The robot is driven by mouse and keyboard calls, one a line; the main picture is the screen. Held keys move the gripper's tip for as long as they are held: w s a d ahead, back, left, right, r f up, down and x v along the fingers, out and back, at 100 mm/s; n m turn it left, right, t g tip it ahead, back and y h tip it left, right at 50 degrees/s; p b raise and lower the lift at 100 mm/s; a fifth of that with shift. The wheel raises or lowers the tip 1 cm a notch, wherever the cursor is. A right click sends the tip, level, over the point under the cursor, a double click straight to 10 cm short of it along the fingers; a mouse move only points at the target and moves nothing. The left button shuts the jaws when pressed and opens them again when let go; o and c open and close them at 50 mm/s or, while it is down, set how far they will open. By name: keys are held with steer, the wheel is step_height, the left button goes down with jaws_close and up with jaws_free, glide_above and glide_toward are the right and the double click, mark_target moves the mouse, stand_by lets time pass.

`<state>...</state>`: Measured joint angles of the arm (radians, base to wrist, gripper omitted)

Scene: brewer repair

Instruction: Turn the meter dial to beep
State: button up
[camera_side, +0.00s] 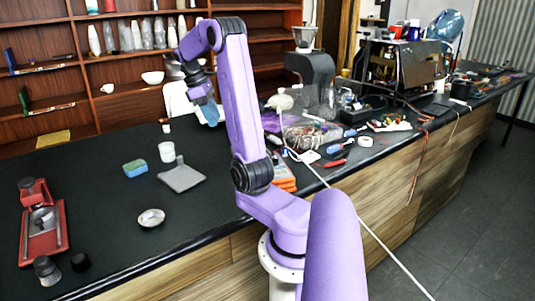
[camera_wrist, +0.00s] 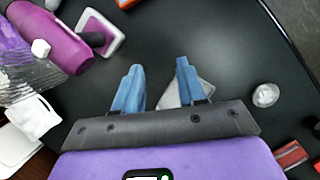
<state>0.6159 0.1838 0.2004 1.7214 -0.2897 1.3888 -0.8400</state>
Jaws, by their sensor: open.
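No meter with a readable dial can be made out for certain in either view. An orange object (camera_side: 284,181), partly hidden behind my arm, lies near the counter's front edge; I cannot tell what it is. My gripper (camera_side: 210,112) hangs above the back part of the counter in the side view, pointing down. In the wrist view its two blue fingers (camera_wrist: 157,78) are spread apart with nothing held between them. A grey flat piece (camera_wrist: 190,93) shows beyond the right finger. Dark counter shows between the fingertips.
The black counter (camera_side: 112,220) holds a sponge (camera_side: 135,168), white cup (camera_side: 166,151), grey stand (camera_side: 181,177), metal bowl (camera_side: 151,217) and red device (camera_side: 44,225). Tools and cables clutter the right side. A purple cylinder (camera_wrist: 52,35) lies left in the wrist view.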

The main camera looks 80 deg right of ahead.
steer(key=s+d+m+g+y, duration=0.1)
steer(key=s+d+m, duration=0.1)
steer(key=s+d, duration=0.6)
steer(key=x, duration=0.5)
steer(key=s+a+x, duration=0.1)
steer(key=x, duration=0.5)
steer(key=a+x, duration=0.1)
steer(key=x, duration=0.5)
steer(key=shift+s+a+r, duration=0.1)
steer(key=shift+s+r, duration=0.1)
steer(key=shift+s, duration=0.25)
jaws_close()
